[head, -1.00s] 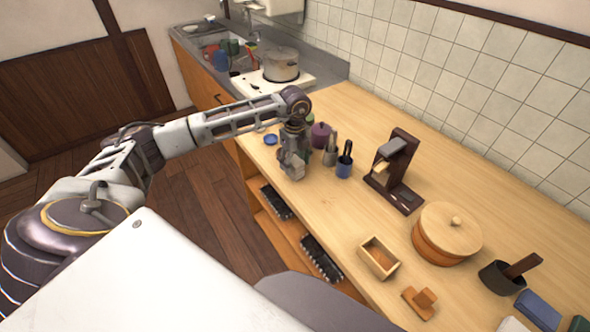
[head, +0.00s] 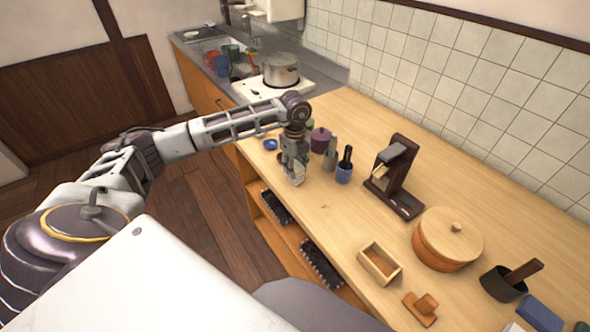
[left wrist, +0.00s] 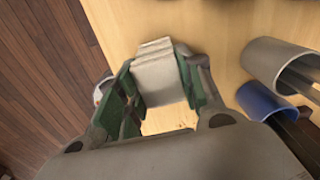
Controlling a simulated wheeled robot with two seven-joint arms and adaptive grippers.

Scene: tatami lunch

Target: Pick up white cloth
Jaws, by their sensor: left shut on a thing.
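The white cloth (left wrist: 157,75) is a small folded, layered piece between the green-padded fingers of my left gripper (left wrist: 158,90) in the left wrist view. The fingers press on both its sides. In the head view the left gripper (head: 292,165) points down at the counter's front edge, with the pale cloth (head: 297,178) at its tips. I cannot tell whether the cloth touches the counter. My right gripper is not in view.
On the wooden counter (head: 330,215), a blue cup (head: 344,172) and a grey cup (head: 330,160) stand close right of the gripper. A purple pot (head: 320,140) stands behind it. A dark wooden stand (head: 392,180) is farther right. Bare counter lies in front of the stand.

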